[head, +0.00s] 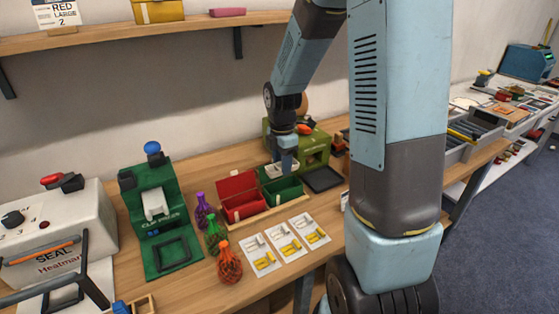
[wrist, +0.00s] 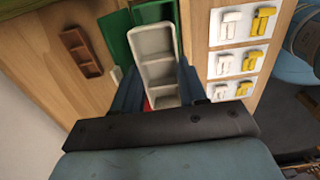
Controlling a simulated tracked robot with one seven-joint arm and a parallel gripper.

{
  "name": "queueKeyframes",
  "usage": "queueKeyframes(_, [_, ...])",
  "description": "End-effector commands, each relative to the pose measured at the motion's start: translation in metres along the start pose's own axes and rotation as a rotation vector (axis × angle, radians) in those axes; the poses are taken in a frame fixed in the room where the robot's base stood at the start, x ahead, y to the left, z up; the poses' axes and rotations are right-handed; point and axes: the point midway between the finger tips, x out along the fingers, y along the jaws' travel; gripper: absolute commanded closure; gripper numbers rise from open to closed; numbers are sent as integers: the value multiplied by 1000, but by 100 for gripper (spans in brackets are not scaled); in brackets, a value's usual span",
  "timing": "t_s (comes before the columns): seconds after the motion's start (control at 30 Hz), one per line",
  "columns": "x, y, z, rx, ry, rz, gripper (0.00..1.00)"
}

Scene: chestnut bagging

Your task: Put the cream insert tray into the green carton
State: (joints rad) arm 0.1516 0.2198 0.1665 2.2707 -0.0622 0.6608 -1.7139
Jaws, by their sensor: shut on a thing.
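The cream insert tray (wrist: 141,42), a long tray with several compartments, is between the fingers of my gripper (wrist: 157,88) in the wrist view. My gripper is shut on it. The green carton (wrist: 118,38) shows behind and beside the tray, which covers much of it. In the head view my gripper (head: 284,165) is over the back of the green carton (head: 286,192), which is open. Part of the pale tray shows there by the fingers. How far the tray is above the carton I cannot tell.
An open red carton (head: 238,187) stands left of the green one in a wooden holder. A brown insert tray (wrist: 82,52) lies on the table. Cards with white and yellow parts (head: 290,247) lie in front. Netted bags (head: 229,263) and a green clip press (head: 155,215) stand left.

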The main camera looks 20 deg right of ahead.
Motion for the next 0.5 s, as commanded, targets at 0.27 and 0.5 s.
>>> queueKeyframes(0.27, [19,-1,4,8,1,-2,86])
queueKeyframes(0.5, [34,-1,4,9,1,-1,86])
